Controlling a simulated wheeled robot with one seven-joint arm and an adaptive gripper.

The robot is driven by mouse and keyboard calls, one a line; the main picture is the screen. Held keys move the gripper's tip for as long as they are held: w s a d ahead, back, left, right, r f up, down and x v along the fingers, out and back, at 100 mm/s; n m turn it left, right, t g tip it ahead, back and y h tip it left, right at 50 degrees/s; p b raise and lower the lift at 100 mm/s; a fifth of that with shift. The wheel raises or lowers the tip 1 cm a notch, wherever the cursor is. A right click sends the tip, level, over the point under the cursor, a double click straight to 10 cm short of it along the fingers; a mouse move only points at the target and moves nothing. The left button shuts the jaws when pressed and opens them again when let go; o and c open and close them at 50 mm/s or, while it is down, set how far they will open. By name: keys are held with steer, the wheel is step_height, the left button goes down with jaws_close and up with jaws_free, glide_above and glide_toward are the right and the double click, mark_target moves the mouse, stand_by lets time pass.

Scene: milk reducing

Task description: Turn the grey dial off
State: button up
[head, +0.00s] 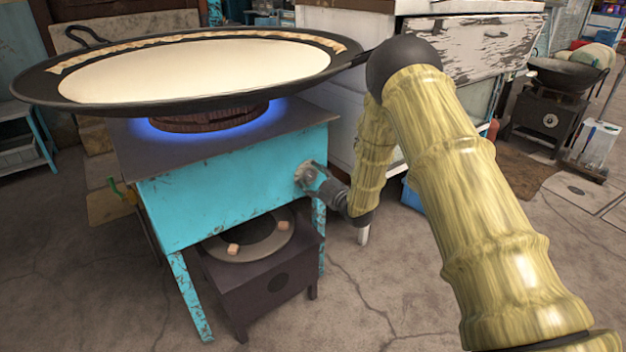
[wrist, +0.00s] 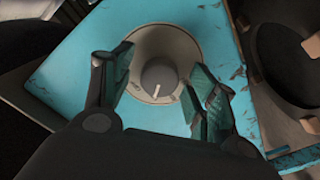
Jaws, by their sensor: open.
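The grey dial (wrist: 160,77) sits on a pale round plate (wrist: 181,45) on the front of the turquoise stove (head: 225,205). In the wrist view its white pointer line points toward the lower edge of the plate, between small marks too blurred to read. My gripper (wrist: 163,85) is open, with one finger on each side of the dial; whether either touches it I cannot tell. In the head view my gripper (head: 312,178) is at the stove's right front and covers most of the dial. A blue flame glow (head: 165,132) shows around the burner under the pan.
A wide black pan (head: 30,88) of white milk stands on the stove, its rim above my gripper. A dark low stand (head: 262,290) with a round top is underneath. A white cabinet (head: 345,75) stands behind. Floor at the front right is clear.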

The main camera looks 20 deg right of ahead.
steer(key=c, duration=1)
steer(key=shift+c, duration=0.2)
steer(key=shift+r+p, duration=0.1)
steer(key=shift+p, duration=0.2)
steer(key=m+p, duration=0.2)
steer(key=m, duration=0.1)
steer(key=shift+d+r, duration=0.1)
steer(key=m+p, duration=0.2)
steer(key=m, duration=0.2)
steer(key=shift+m, duration=0.4)
steer(key=shift+p, duration=0.35)
steer(key=o, duration=1)
